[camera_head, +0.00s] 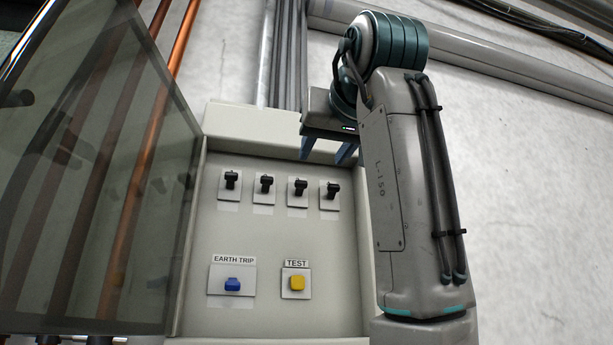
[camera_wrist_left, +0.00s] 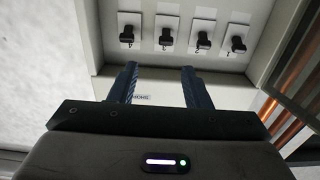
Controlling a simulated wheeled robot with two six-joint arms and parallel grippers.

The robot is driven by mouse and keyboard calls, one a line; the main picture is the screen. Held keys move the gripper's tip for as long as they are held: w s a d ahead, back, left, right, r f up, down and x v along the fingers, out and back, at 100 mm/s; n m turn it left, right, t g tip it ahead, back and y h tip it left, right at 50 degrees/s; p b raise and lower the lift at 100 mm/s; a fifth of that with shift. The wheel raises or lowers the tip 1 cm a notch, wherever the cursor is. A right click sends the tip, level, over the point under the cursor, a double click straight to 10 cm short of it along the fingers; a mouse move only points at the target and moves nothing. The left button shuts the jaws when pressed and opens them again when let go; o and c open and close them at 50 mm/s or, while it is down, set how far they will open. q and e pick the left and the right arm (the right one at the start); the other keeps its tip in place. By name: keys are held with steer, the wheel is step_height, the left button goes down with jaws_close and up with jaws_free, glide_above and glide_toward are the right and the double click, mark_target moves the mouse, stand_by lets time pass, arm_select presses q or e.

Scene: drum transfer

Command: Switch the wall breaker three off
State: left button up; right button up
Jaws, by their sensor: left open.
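Several black breaker levers stand in a row on white plates in the open wall panel. Breaker three (camera_head: 299,187), counting from the left in the head view, has a lever that looks set like its neighbours. In the left wrist view, where the row is reversed, breaker three (camera_wrist_left: 166,38) is second from the left. My left gripper (camera_head: 328,152) is open and empty, above the right end of the row in the head view. In the left wrist view its two fingers (camera_wrist_left: 158,70) point towards the row, apart from it. My right gripper is out of view.
The tinted panel door (camera_head: 100,170) stands open at the left. A blue EARTH TRIP button (camera_head: 232,285) and a yellow TEST button (camera_head: 297,283) sit below the breakers. The panel's raised frame (camera_head: 250,125) borders the row. Copper pipes (camera_head: 160,130) run on the left.

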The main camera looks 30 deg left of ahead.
mark_target(301, 180)
arm_select(q)
steer(key=p+x, duration=0.2)
steer(key=x, duration=0.3)
steer(key=p+x, duration=0.2)
steer(key=x, duration=0.3)
steer(key=shift+s+a+r+p, duration=0.1)
steer(key=shift+s+a+p, duration=0.1)
steer(key=shift+s+p, duration=0.15)
steer(key=shift+w+a, duration=0.15)
steer(key=shift+w, duration=0.1)
steer(key=shift+s, duration=0.1)
steer(key=shift+s, duration=0.1)
